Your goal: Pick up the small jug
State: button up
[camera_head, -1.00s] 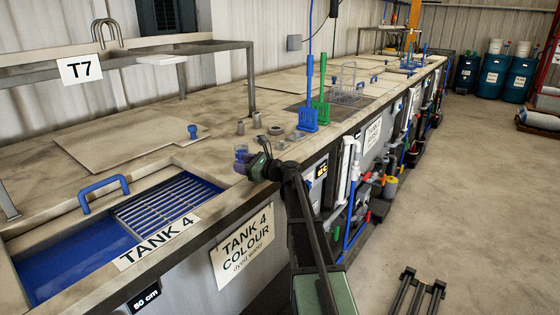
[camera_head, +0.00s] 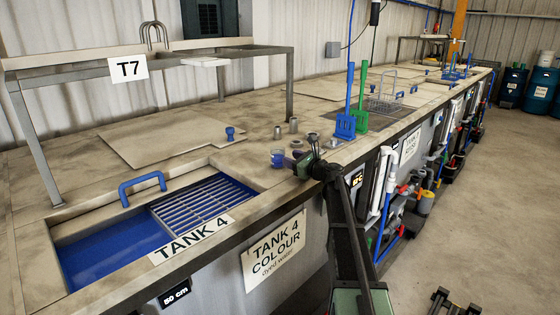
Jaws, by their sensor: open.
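A small clear jug (camera_head: 277,158) with blue in its lower part stands upright on the worktop, right of the open tank and near the front edge. My gripper (camera_head: 302,164) is just to the right of the jug, low over the worktop edge. Its jaws are open and appear empty. They are small and dark here, and partly hidden by the wrist. A gap of worktop shows between the jug and my gripper.
Tank 4 (camera_head: 60,262) is open at the left, with a grating (camera_head: 205,205) and blue liquid. Several small grey cups (camera_head: 293,125) stand behind the jug. Blue (camera_head: 345,125) and green (camera_head: 361,118) paddles stand to the right. A flat lid (camera_head: 165,142) lies behind the tank.

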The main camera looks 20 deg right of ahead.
jog(key=shift+x, duration=1.25)
jog(key=shift+s, duration=0.1)
grip_shut()
jog(key=shift+d+r, duration=0.1)
jog(key=shift+r, duration=0.05)
notch_tip(320, 180, up, 20)
jog(key=p, duration=2)
